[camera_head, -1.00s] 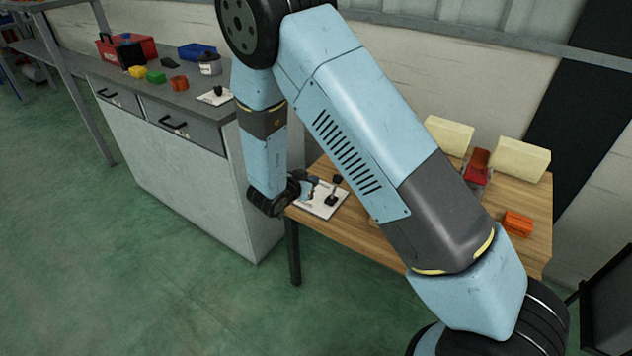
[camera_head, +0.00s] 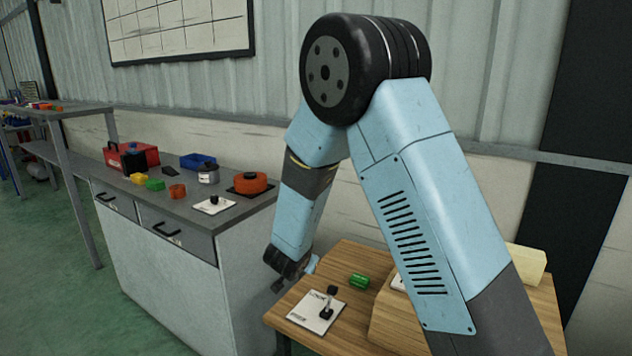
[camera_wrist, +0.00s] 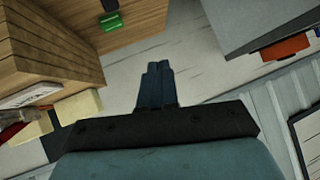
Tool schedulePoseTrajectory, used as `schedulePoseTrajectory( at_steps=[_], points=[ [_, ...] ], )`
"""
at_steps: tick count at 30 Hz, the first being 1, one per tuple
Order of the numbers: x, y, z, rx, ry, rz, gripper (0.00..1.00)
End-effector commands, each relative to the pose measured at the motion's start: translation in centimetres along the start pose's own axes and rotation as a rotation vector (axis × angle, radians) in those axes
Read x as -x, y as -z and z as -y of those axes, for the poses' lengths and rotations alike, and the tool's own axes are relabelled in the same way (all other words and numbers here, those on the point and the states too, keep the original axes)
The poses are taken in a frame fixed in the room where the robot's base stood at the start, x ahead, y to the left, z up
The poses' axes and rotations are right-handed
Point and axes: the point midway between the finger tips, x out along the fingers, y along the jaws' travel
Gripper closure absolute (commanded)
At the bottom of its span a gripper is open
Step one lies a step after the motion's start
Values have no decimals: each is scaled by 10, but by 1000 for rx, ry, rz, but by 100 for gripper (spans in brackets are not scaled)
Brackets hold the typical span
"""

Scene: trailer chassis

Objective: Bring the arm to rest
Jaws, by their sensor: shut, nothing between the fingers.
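My light-blue arm stands large in the head view, bent at a dark joint, with its forearm hanging down toward the left end of the wooden table (camera_head: 350,262). In the wrist view my gripper (camera_wrist: 158,68) shows two dark fingers side by side, shut with nothing between them. The head view shows only the dark wrist end of the arm clearly, and the fingers are too small to make out there. The wrist end appears above the table's left edge, behind the white lever plate (camera_head: 303,312). I cannot tell the exact gap.
The table also holds a green block (camera_head: 359,282) and a wooden box (camera_head: 390,325). A grey counter (camera_head: 150,200) at left carries a red toolbox (camera_head: 140,155), an orange round part (camera_head: 249,182) and several small things. A corrugated wall stands behind. Green floor is open at lower left.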

Motion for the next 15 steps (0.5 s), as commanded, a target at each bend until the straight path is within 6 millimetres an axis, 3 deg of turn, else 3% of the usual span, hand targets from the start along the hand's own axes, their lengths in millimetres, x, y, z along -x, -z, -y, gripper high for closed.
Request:
schedulePoseTrajectory(
  at_steps=[1, 6, 15],
  points=[
    [8, 17, 1, -13, 32, 20, 100],
    [36, 56, 2, -23, 134, 96, 100],
    [98, 116, -16, 13, 284, 205, 100]
  ],
)
